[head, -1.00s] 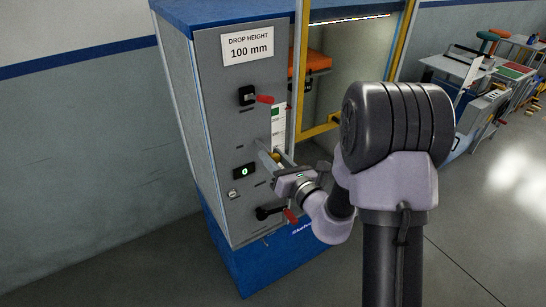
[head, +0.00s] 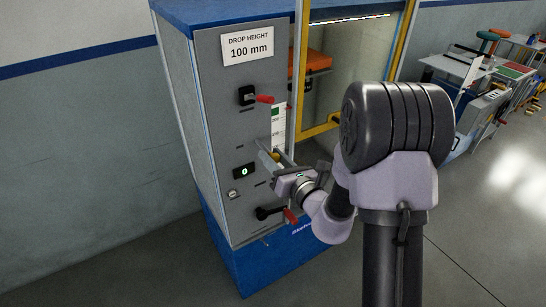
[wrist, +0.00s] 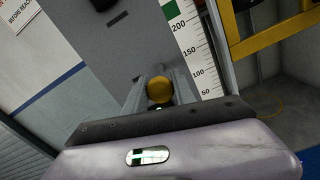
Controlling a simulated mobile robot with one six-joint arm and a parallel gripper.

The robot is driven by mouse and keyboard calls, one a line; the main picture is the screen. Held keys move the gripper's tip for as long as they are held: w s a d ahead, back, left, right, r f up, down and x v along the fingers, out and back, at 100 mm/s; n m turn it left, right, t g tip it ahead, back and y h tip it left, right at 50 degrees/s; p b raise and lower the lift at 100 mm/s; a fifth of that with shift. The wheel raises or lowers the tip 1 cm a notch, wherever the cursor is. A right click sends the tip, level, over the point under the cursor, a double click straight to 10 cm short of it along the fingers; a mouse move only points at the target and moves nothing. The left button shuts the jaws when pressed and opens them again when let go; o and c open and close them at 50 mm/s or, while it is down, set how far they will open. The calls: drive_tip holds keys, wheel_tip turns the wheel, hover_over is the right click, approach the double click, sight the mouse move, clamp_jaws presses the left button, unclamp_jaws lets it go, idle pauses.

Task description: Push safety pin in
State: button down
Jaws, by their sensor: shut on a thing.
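The safety pin shows as a round yellow knob (wrist: 159,90) at the front of the grey machine panel. In the head view the knob (head: 276,156) is small and partly hidden by my gripper. My gripper (wrist: 160,76) has one finger on each side of the knob and is shut on it. In the head view my gripper (head: 268,150) reaches the panel's right side from the lower right. The pin's shaft and its hole are hidden, so how deep it sits cannot be told.
A height scale (wrist: 190,45) stands just behind the knob. A yellow frame (head: 320,128) borders the opening to the right.

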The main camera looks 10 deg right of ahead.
sight(266, 149)
drive_tip(key=shift+p+x, duration=0.8)
drive_tip(key=shift+x, duration=1.15)
drive_tip(key=c, duration=1)
unclamp_jaws()
drive_tip(key=shift+c, duration=0.2)
drive_tip(key=shift+s, duration=0.15)
drive_tip(key=p+v, duration=0.7)
drive_tip(key=v, duration=1)
drive_tip(key=shift+p, duration=0.4)
